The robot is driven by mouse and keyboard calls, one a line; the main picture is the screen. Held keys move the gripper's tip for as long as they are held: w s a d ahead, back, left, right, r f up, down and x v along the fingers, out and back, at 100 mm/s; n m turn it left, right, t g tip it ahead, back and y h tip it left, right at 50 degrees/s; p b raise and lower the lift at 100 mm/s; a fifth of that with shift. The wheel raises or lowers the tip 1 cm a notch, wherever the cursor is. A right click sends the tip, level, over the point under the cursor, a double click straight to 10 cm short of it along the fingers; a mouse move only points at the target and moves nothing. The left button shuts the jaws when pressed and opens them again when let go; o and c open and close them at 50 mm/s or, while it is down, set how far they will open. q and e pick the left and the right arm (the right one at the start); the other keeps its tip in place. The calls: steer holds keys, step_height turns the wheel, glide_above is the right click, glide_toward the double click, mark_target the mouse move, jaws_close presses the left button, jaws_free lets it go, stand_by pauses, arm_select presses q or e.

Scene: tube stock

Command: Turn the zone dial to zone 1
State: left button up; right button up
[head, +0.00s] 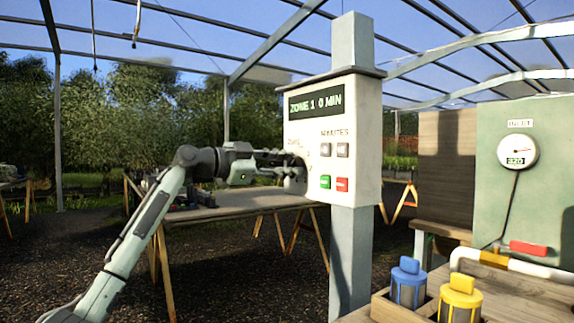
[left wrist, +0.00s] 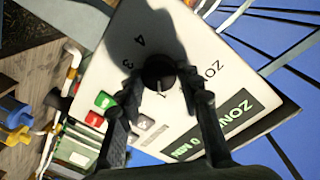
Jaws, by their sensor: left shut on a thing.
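The white control box (head: 350,130) hangs on a grey post, and its display (head: 316,104) reads "ZONE 1 0 MIN". The dark zone dial (left wrist: 158,70) is on the box face, with the printed numbers 3 and 4 visible beside it in the left wrist view. A short pale mark shows at the dial's lower edge. My left gripper (head: 293,171) reaches the box face from the left. It is shut on the dial, with one finger on each side in the left wrist view (left wrist: 158,82). Its fingers hide other dial markings. My right gripper is not in view.
Grey minutes buttons (head: 342,150), a green button (head: 325,182) and a red button (head: 342,184) sit right of the dial. Blue-topped (head: 408,280) and yellow-topped (head: 461,295) canisters, a red-handled pipe (head: 528,248) and a gauge (head: 518,150) are at right.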

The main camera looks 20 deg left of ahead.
arm_select(q)
steer(key=o, duration=1.1)
steer(key=shift+c, duration=0.2)
steer(key=shift+o, duration=0.5)
steer(key=v, duration=1.2)
steer(key=shift+d, duration=0.1)
